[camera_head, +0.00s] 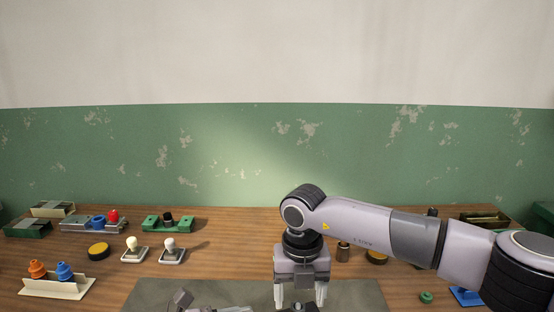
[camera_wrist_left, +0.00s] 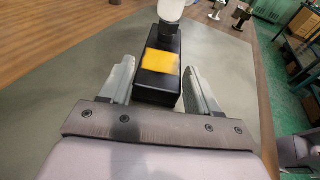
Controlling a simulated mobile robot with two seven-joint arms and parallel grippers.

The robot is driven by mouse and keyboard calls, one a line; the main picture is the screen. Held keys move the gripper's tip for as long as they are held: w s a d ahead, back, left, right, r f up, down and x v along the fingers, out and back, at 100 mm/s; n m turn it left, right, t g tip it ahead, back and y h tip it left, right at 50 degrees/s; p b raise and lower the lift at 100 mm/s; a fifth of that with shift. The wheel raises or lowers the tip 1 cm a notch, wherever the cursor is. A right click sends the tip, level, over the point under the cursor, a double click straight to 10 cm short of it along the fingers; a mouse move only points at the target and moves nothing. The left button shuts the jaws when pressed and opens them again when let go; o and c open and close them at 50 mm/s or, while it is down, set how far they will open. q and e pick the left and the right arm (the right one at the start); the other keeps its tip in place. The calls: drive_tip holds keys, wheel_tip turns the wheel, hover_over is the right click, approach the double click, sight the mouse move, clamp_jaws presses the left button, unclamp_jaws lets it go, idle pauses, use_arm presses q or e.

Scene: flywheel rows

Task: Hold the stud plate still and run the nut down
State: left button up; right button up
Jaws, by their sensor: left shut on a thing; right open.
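The stud plate appears to be the black block with a yellow patch (camera_wrist_left: 160,62) in the left wrist view. In the head view my right gripper (camera_head: 301,296) points down, fingers apart, above the mat's front middle. A small dark shape shows between its fingertips at the bottom edge. I cannot make out the nut or its thread.
The grey mat (camera_head: 150,292) covers the table's front middle. On the wooden table (camera_head: 235,235) at left stand a cream rack (camera_head: 57,289) with orange and blue pieces, a black-and-yellow disc (camera_head: 98,251), two knobbed stands and green fixtures. A green nut-like piece (camera_head: 426,297) lies at right.

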drive_tip(key=shift+r, duration=1.5)
use_arm(q)
drive_tip(key=shift+r, duration=0.1)
use_arm(e)
wheel_tip(320, 180, up, 12)
use_arm(q)
drive_tip(key=o, duration=1.2)
drive_tip(key=shift+o, duration=0.2)
